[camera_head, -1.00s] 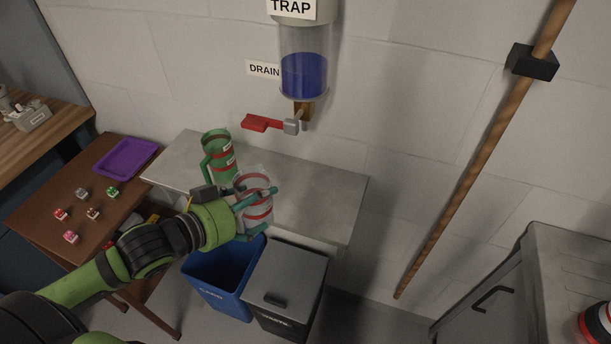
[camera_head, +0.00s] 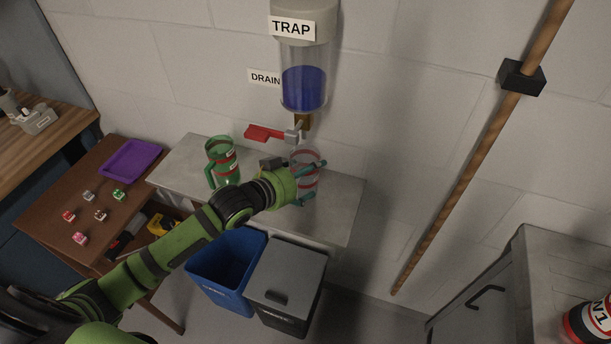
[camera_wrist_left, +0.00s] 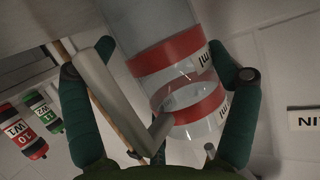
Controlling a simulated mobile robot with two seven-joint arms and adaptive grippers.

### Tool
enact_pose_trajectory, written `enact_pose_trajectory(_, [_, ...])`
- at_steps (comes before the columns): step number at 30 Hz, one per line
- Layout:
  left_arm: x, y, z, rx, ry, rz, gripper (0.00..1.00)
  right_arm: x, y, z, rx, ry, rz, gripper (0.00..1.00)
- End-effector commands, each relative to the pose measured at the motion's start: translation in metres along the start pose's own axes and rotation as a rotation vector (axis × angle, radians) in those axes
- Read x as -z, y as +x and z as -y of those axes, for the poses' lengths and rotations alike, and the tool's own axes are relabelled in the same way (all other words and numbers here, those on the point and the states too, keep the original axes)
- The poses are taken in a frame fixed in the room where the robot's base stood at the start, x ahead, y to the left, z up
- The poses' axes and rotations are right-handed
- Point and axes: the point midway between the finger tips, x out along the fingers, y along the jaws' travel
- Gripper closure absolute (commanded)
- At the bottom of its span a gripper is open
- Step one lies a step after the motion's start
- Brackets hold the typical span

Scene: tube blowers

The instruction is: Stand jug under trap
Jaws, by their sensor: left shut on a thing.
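A clear jug with red bands (camera_head: 306,157) is gripped by my left gripper (camera_head: 311,181), just below the trap's tap (camera_head: 294,136). In the left wrist view, the jug (camera_wrist_left: 188,75) sits between both fingers (camera_wrist_left: 155,75), with its grey handle (camera_wrist_left: 105,88) beside the left finger. The arm hides much of the jug in the head view, and I cannot tell if its base touches the shelf (camera_head: 335,205). The trap (camera_head: 303,88) is a wall-mounted clear cylinder with blue liquid. My right gripper is out of view.
A green jug (camera_head: 222,162) stands on the shelf to the left. The tap's red lever (camera_head: 262,133) sticks out left under the drain sign (camera_head: 264,77). A blue bin (camera_head: 222,270) and a grey-lidded bin (camera_head: 287,270) stand below. The shelf's right part is clear.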

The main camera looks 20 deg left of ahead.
Motion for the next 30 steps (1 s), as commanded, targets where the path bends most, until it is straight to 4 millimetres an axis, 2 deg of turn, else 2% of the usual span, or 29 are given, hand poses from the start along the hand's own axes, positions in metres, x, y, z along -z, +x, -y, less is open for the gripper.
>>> enact_pose_trajectory(4, [-0.014, 0.005, -0.001, 0.000, -0.002, 0.000, 0.47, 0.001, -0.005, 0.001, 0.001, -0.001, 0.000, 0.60])
enact_pose_trajectory(14, [-0.017, 0.007, -0.001, -0.001, -0.001, -0.002, 0.47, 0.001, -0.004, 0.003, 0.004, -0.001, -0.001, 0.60])
enact_pose_trajectory(15, [-0.018, 0.007, -0.001, -0.001, -0.001, -0.001, 0.09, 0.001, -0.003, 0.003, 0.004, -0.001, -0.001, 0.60])
enact_pose_trajectory(16, [-0.018, 0.007, -0.001, -0.001, -0.001, -0.001, 0.00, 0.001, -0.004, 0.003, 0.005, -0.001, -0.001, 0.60])
enact_pose_trajectory(30, [-0.016, 0.003, 0.000, 0.000, -0.001, -0.001, 0.00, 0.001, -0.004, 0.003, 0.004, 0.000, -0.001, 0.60])
